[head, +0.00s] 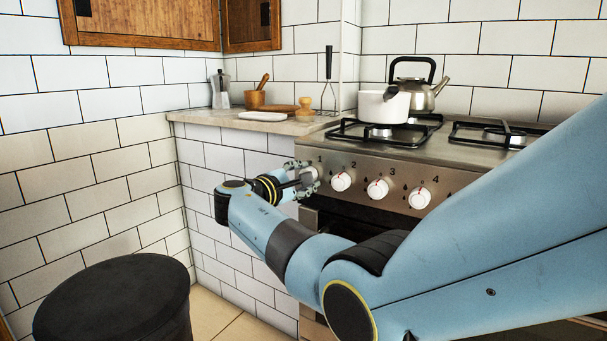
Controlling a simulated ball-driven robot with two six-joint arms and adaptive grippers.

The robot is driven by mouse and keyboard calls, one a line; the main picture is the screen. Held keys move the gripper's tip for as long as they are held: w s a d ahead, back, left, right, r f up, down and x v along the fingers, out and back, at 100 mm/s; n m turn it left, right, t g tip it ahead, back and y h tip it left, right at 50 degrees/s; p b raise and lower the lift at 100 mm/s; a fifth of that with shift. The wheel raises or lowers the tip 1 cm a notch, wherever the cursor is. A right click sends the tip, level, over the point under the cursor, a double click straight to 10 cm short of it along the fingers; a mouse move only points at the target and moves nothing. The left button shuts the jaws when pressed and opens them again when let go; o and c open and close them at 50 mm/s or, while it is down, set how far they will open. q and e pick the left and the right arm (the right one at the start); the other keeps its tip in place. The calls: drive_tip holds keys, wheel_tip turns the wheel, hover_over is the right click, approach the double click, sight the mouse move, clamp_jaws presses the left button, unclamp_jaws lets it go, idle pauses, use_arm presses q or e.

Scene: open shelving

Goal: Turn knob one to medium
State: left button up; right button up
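Knob one (311,174) is a white knob at the left end of the stove's steel front panel, just left of and below the "1" label. It is partly covered by my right gripper (301,176), whose arm comes in from the right. The grey fingers reach the knob from the left and front. I cannot tell whether they grip it or are only beside it. The pointer of knob one is hidden, so its setting cannot be read. My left gripper is not in view.
More white knobs, such as knob two (341,182) and knob three (378,189), sit along the panel to the right. A white pot (383,107) and a steel kettle (424,97) stand on the stove top. A dark round bin (115,300) stands at lower left.

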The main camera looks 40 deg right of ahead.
drive_tip(key=shift+f+n, duration=0.1)
drive_tip(key=shift+n, duration=0.3)
drive_tip(key=o, duration=1.2)
drive_tip(key=shift+c, duration=0.2)
drive_tip(key=shift+a, duration=0.15)
drive_tip(key=v, duration=0.7)
drive_tip(key=shift+a, duration=0.15)
